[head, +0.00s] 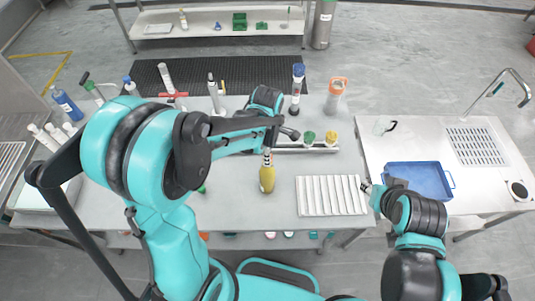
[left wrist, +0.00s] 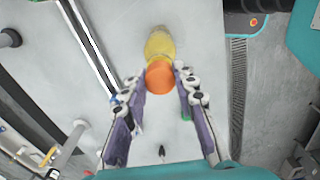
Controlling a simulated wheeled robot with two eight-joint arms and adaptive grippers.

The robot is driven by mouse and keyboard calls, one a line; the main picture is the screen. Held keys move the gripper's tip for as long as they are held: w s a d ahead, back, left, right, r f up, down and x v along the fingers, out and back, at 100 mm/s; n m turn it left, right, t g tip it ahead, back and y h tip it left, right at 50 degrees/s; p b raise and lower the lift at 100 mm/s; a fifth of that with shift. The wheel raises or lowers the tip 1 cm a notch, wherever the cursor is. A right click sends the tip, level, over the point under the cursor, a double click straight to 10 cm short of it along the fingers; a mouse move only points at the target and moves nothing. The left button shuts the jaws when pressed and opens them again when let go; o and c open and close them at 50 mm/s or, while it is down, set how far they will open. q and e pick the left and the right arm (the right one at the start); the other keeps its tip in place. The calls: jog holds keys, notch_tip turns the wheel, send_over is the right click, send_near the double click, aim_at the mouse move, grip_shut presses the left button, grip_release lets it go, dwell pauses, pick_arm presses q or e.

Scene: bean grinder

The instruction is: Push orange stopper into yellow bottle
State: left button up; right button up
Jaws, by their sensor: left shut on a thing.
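The yellow bottle (head: 267,180) stands on the grey table in front of my left gripper (head: 268,155). In the left wrist view the bottle (left wrist: 160,43) shows just beyond the round orange stopper (left wrist: 160,78). The stopper sits between the fingertips of my left gripper (left wrist: 159,82), which is shut on it. The stopper lines up with the bottle in that view; whether they touch I cannot tell. In the head view the stopper is hidden by the gripper. My right gripper (head: 366,186) is off to the right near the blue tray; its fingers are too small to read.
A white ribbed rack (head: 330,196) lies right of the bottle. A rail with green and yellow cups (head: 332,137) stands behind it. An orange-topped container (head: 337,86) is at the back. A blue tray (head: 418,180) is on the right counter.

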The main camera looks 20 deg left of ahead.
pick_arm(q)
jog(key=shift+f+b, duration=0.5)
jog(key=shift+f, duration=0.1)
jog(key=o, duration=1)
notch_tip(320, 180, up, 12)
jog(key=shift+r, duration=0.1)
